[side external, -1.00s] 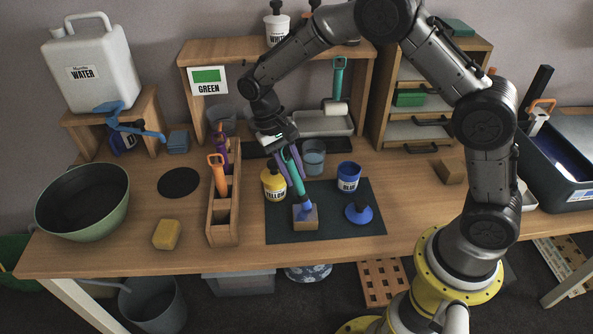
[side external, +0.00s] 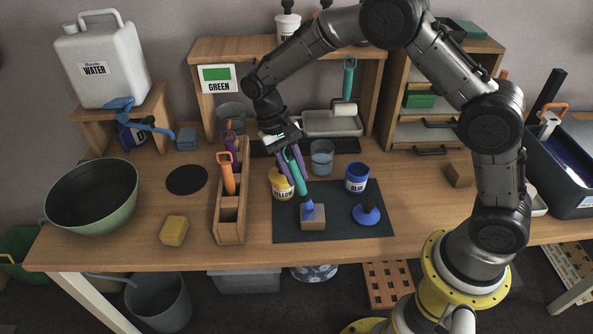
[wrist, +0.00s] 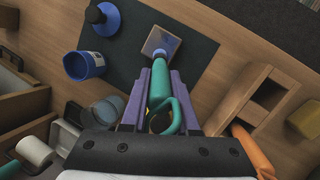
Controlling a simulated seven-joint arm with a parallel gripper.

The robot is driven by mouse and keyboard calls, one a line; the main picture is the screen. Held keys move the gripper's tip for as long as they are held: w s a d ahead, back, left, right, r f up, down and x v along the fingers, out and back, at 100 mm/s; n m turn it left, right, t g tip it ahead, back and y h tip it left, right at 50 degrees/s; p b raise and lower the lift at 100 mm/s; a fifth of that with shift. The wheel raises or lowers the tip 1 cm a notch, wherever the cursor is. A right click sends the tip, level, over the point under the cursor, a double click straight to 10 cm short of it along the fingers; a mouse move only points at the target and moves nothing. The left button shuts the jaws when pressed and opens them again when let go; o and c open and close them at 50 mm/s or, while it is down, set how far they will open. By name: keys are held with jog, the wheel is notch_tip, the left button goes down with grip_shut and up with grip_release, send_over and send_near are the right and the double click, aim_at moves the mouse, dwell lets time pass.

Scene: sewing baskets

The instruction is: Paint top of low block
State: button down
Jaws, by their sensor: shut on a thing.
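The low block (side external: 314,224) is a small brown wooden block on the dark mat (side external: 340,233); it also shows in the wrist view (wrist: 155,36). My gripper (side external: 287,152) is shut on a brush (side external: 298,172) with a teal looped handle, which also shows in the wrist view (wrist: 159,84). The brush's blue tip (side external: 307,209) points down at the block's top and appears to touch it; the exact contact is hard to see. Purple fingers flank the handle.
Behind the block stand a yellow paint jar (side external: 282,186), a blue paint jar (side external: 355,179) and a glass (side external: 322,158). A blue round-based piece (side external: 366,214) is right of it. A wooden tool rack (side external: 231,223) stands left. A GREEN card (side external: 218,79) hangs behind.

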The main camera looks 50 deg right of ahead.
aim_at(291, 159)
jog(key=shift+w+a, duration=0.35)
jog(key=shift+a, duration=0.05)
jog(key=shift+r, duration=0.1)
jog(key=shift+r, duration=3)
jog(key=shift+r, duration=1.5)
jog(key=shift+f, duration=0.15)
